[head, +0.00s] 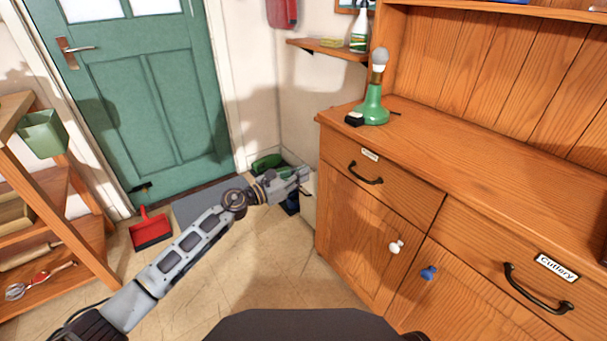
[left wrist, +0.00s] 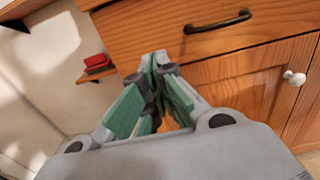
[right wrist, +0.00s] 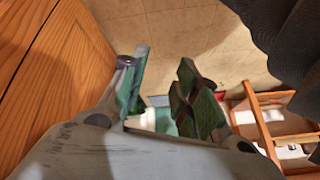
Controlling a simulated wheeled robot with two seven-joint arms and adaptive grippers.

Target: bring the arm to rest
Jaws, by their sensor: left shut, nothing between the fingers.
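My left gripper (head: 301,177) is at the end of my left arm, which reaches up and right across the head view. It is in the air in front of the left end of the wooden dresser (head: 400,205). In the left wrist view its green-padded fingers (left wrist: 159,62) are together and empty, with the dresser's drawer front behind them. My right gripper is outside the head view. In the right wrist view its fingers (right wrist: 163,65) stand apart with nothing between them, over the floor and beside a wooden surface (right wrist: 50,60).
A green lamp (head: 372,105) stands on the dresser top. White (head: 395,247) and blue (head: 428,273) knobs and dark handles stick out from its front. A red dustpan (head: 150,230) lies near the green door (head: 150,100). Wooden shelves (head: 60,215) stand at left. Floor between is open.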

